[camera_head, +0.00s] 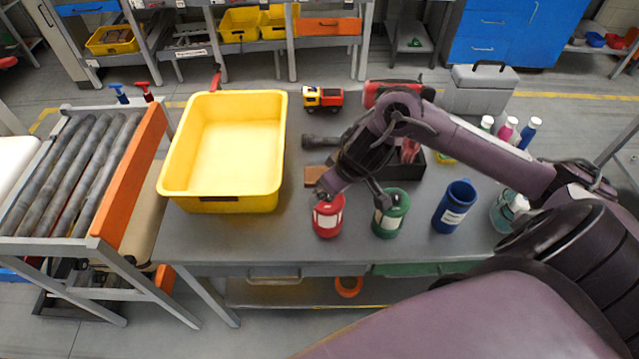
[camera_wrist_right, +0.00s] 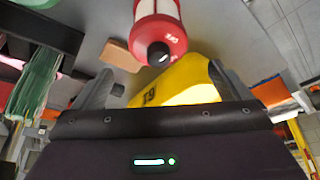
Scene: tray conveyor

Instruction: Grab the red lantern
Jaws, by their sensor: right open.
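The red lantern (camera_head: 327,222) stands upright near the front edge of the grey table, with a pale label on its side. My right gripper (camera_head: 351,198) is open and empty, just behind and above the gap between the red lantern and the green lantern (camera_head: 391,220). In the right wrist view the red lantern (camera_wrist_right: 158,32) lies beyond the open fingers (camera_wrist_right: 162,88), in line with the gap between them. One finger overlaps the green lantern's top in the head view. I cannot tell whether it touches. My left gripper is not in view.
A dark open box (camera_head: 437,170), a toy truck (camera_head: 322,98) and several bottles (camera_head: 509,130) stand farther back.

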